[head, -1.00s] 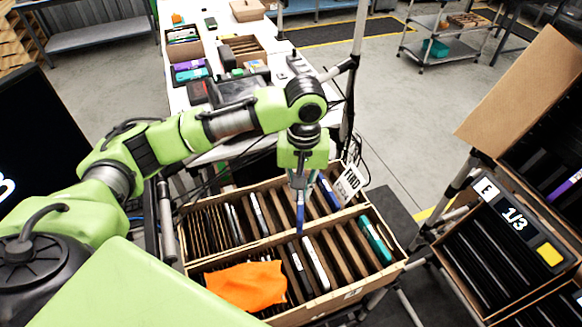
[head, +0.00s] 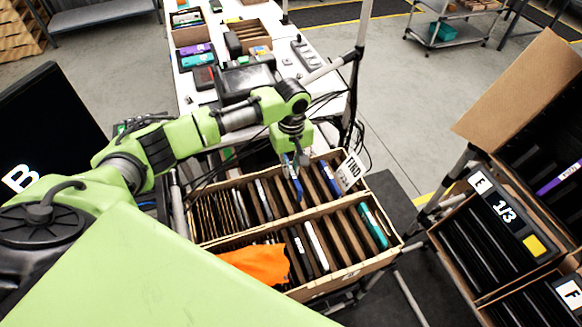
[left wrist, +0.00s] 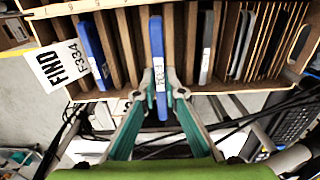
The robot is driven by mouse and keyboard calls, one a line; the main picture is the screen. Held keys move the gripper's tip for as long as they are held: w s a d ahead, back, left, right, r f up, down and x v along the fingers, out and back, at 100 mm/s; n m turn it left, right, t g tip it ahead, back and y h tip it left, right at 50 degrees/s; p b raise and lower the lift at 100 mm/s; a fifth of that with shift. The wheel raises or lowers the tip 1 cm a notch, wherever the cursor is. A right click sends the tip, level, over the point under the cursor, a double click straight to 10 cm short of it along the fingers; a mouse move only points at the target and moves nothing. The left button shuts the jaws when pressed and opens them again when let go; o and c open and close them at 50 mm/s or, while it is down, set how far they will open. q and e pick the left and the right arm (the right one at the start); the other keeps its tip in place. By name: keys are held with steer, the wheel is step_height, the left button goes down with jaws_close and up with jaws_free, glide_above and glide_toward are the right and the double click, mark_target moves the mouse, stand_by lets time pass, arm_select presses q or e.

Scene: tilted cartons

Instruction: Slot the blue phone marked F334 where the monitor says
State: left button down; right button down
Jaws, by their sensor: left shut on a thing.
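My left gripper (head: 297,176) is shut on a blue phone (head: 298,190) at the back row of the slotted carton (head: 345,270). In the left wrist view the gripper (left wrist: 158,88) has a finger on each side of the blue phone (left wrist: 156,40), which stands between wooden dividers. Its white label is partly covered; how deep it sits I cannot tell. A second blue phone (left wrist: 92,52) stands beside the card reading "FIND F334" (left wrist: 62,64); the card also shows in the head view (head: 350,172). The monitor (head: 50,140) at left shows "B". My right gripper is not in view.
An orange cloth (head: 255,262) covers part of the front row. A teal device (head: 373,226) stands at its right end. Tilted cartons marked E (head: 480,184) and F (head: 572,293) are at the right, with a "1/3" sign. A cluttered white table lies behind.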

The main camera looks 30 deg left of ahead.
arm_select(q)
steer(key=shift+f+b, duration=2.4)
steer(key=shift+b, duration=0.25)
steer(key=shift+f+b, duration=0.3)
steer(key=shift+f, duration=1.8)
steer(key=shift+f, duration=0.3)
steer(key=c, duration=2)
jaws_free()
step_height(320, 180, up, 12)
